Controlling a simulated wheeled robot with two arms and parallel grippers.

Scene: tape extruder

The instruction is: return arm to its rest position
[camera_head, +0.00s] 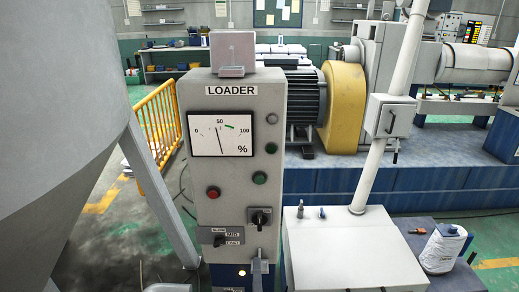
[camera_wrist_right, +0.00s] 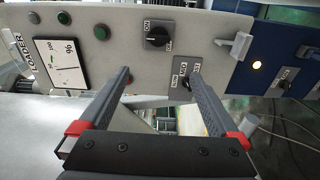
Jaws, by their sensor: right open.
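My right gripper (camera_wrist_right: 160,77) shows in the right wrist view, open with nothing between its fingers. Its two dark fingers, with red parts at their bases, reach toward the front of the loader panel. The right fingertip appears close to the slow/mid/fast selector (camera_wrist_right: 184,80); I cannot tell whether it touches. In the head view I cannot make out the right gripper clearly. The grey loader panel (camera_head: 205,170) stands upright, with its selector (camera_head: 219,236) at the lower left. My left gripper is in neither view.
The panel carries a percent dial (camera_head: 220,134), a black knob (camera_head: 261,218) and a protruding grey handle (camera_head: 259,268). A large grey hopper (camera_head: 50,110) is at left, beside a yellow railing (camera_head: 160,120). A white-topped cabinet (camera_head: 345,255) and white spool (camera_head: 443,248) are at right.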

